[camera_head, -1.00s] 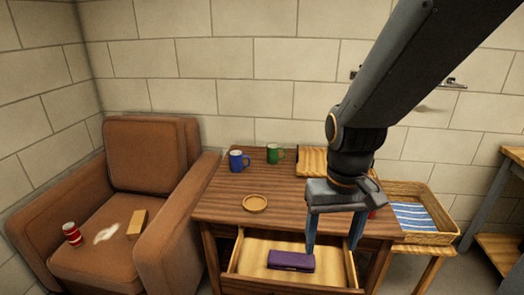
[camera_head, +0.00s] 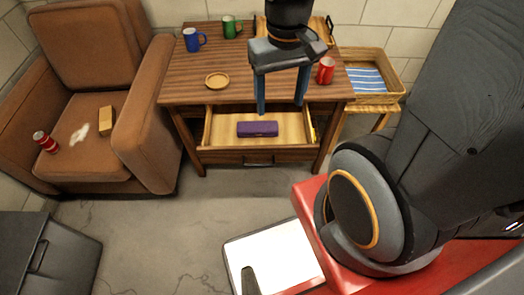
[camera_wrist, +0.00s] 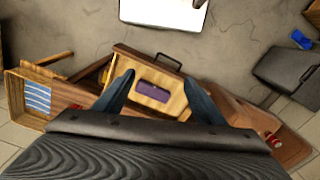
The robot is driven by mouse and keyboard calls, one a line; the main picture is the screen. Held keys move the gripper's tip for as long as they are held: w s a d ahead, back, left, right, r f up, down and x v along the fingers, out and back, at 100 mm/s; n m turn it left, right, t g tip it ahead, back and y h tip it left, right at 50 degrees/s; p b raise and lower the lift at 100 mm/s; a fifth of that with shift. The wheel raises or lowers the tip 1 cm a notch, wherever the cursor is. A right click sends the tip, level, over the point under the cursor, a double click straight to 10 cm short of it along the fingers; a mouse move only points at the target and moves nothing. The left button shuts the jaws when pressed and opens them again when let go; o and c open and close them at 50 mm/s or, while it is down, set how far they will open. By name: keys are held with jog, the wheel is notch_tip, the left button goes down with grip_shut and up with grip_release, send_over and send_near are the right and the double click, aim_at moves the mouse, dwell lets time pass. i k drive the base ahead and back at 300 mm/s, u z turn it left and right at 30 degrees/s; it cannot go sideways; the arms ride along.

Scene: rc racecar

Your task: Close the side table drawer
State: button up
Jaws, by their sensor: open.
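The wooden side table (camera_head: 185,90) stands against the back wall, and its upper drawer (camera_head: 207,128) is pulled out. A purple case (camera_head: 257,129) lies inside the drawer; it also shows in the wrist view (camera_wrist: 152,91). My gripper (camera_head: 281,108) is open and empty, pointing down above the drawer in the head view. In the wrist view its two fingers (camera_wrist: 160,82) lie on either side of the case in the picture, and the drawer's front with a dark handle (camera_wrist: 168,60) is beyond them. Whether the fingertips touch the drawer cannot be told.
On the tabletop are a blue mug (camera_head: 193,39), a green mug (camera_head: 231,26), a small round dish (camera_head: 217,80), a red cup (camera_head: 326,70) and a wooden tray (camera_head: 318,28). A brown armchair (camera_head: 150,120) stands left, a basket (camera_head: 382,97) right. Floor (camera_head: 180,225) before the drawer is clear.

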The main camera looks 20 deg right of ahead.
aim_at(295, 142)
jog(key=u, duration=0.7)
jog(key=k, duration=0.95)
jog(key=z, duration=1.2)
jog(key=i, duration=0.5)
jog(key=u, duration=0.05)
